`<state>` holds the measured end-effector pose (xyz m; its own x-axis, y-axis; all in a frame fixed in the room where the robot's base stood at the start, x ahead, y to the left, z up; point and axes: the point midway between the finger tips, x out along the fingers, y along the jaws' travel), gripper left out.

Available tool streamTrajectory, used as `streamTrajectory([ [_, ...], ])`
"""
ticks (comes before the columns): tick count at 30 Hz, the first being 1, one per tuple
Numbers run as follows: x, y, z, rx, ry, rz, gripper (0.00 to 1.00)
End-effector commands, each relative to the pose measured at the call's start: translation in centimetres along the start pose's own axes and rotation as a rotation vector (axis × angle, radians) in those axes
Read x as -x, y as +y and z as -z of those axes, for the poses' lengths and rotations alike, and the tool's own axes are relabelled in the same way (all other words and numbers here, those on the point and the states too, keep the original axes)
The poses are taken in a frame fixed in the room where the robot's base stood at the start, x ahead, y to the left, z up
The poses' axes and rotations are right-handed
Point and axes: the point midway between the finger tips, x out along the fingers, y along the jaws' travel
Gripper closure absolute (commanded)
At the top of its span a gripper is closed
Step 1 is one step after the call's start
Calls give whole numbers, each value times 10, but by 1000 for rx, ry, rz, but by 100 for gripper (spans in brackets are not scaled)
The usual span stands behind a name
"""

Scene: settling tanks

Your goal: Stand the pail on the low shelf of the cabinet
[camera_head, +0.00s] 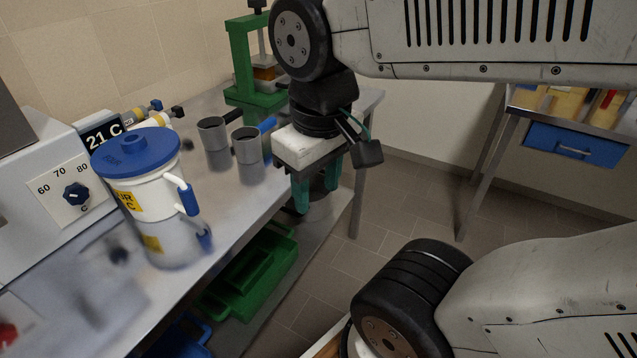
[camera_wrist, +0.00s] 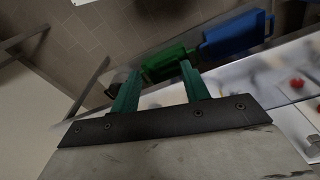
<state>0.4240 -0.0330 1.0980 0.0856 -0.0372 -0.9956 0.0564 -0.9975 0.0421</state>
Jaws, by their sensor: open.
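My gripper (camera_head: 316,198) points down at the right end of the steel bench, its green fingers apart and nothing seen between them. The wrist view shows the fingers (camera_wrist: 160,68) spread too. A small grey round vessel (camera_wrist: 119,76) shows past the left finger in the wrist view, beside a green bin. It may be the pail, but I cannot tell. In the head view the fingers partly hide a grey round shape (camera_head: 319,208) low behind them. No cabinet can be made out for certain.
The bench (camera_head: 222,225) holds a white jug (camera_head: 155,205) with a blue lid, two grey handled cups (camera_head: 213,143) and a green press (camera_head: 243,70). Green bins (camera_head: 262,268) sit below. A table with a blue drawer (camera_head: 575,146) stands right. Tiled floor (camera_head: 400,205) lies open between.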

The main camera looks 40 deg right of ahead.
Motion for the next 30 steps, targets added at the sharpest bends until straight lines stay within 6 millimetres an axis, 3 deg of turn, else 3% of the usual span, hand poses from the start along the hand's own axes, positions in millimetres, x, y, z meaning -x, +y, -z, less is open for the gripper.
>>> streamTrajectory([
  [10, 2, -4, -4, -54, 31, 36, 50],
  [14, -9, -18, 0, 22, -29, 42, 50],
  [20, -39, -44, 20, 269, -205, -50, 50],
  [30, -93, -78, 78, 937, -452, -442, 50],
])
